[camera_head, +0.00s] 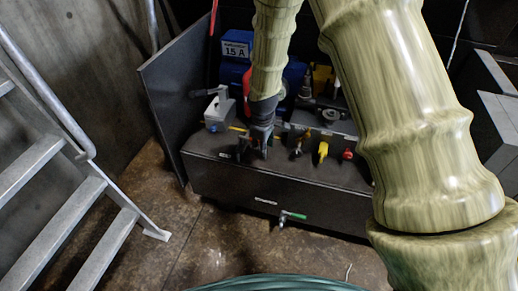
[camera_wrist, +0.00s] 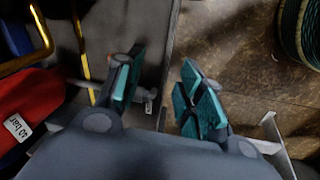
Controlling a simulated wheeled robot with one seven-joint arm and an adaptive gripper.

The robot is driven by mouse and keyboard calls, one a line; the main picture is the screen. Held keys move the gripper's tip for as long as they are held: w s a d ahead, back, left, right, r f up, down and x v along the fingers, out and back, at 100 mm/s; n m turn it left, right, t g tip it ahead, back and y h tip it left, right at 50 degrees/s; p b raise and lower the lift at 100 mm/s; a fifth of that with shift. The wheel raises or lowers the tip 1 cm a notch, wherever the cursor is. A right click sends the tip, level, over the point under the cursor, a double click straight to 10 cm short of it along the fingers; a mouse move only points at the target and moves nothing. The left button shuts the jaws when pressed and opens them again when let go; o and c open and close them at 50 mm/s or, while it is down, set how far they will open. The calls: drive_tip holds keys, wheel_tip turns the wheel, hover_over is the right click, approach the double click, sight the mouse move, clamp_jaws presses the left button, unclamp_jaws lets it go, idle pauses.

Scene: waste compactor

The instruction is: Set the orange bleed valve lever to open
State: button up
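My gripper (camera_head: 262,150) points down over the top of the dark bench (camera_head: 225,150), at its front left part. I cannot clearly pick out the orange bleed valve lever in either view. A small brass-orange fitting (camera_head: 298,151) stands just right of my gripper in the head view, but it is too small to tell whether it is the lever. My gripper may hide part of the bench top.
A yellow lever (camera_head: 322,151) and a red knob (camera_head: 347,155) are to the right. A grey box with a handle (camera_head: 217,112) is to the left. A green-handled tap (camera_head: 293,215) sticks out of the bench front. A red body labelled 40 bar (camera_wrist: 35,95) is beside my gripper.

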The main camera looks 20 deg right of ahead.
drive_tip(key=w+r+n+b, duration=0.2)
drive_tip(key=w+r, duration=0.4)
drive_tip(key=shift+h, duration=0.3)
drive_tip(key=f, duration=0.3)
drive_tip(key=w+f+b, duration=0.1)
drive_tip(key=f, duration=0.2)
drive_tip(key=w+d+f+b, duration=0.1)
drive_tip(key=f, duration=0.3)
drive_tip(key=shift+d, duration=0.1)
drive_tip(key=shift+s, duration=0.1)
clamp_jaws()
